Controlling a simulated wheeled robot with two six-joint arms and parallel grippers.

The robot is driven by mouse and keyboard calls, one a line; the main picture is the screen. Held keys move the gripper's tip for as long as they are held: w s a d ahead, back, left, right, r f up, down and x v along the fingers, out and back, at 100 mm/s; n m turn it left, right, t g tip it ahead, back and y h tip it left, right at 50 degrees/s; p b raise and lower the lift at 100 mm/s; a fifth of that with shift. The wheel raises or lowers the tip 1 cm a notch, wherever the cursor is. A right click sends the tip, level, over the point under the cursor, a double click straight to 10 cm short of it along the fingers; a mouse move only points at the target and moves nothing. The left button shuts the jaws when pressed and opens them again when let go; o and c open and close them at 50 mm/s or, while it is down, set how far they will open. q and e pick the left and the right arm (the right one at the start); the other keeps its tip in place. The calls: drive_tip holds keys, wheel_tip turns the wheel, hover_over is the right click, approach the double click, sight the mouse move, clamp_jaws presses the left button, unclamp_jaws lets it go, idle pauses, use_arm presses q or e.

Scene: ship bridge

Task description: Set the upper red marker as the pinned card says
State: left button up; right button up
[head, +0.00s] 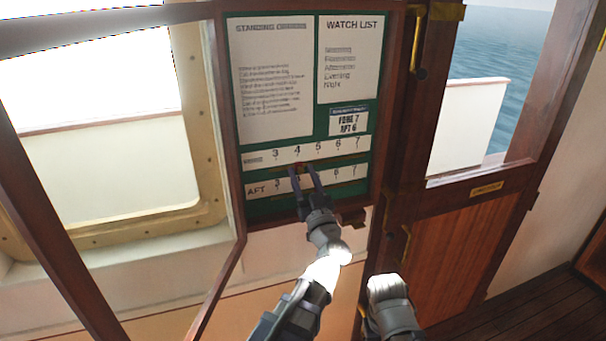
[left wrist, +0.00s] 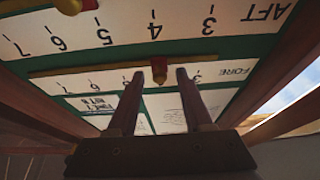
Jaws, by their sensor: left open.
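The green board carries an upper FORE scale (head: 339,145) and a lower AFT scale (head: 258,191), each numbered 3 to 7. The pinned card (head: 348,121) reads FORE 7, AFT 6. The upper red marker (left wrist: 159,70) sits on its brass rail (left wrist: 90,69) at about 4. My left gripper (head: 301,168) is open, with its fingers on either side of this marker; the left wrist view shows gaps on both sides. The lower red marker (left wrist: 72,5) shows at the left wrist view's top edge; its exact number is unclear. My right gripper is out of view.
A standing orders sheet (head: 270,85) and a watch list (head: 347,60) hang above the scales. A wooden frame (head: 387,120) borders the board. A window is at left, and a wooden door (head: 450,240) with a window at right.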

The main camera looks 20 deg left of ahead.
use_arm(q)
drive_tip(key=shift+c, duration=0.3)
clamp_jaws()
idle(1.1)
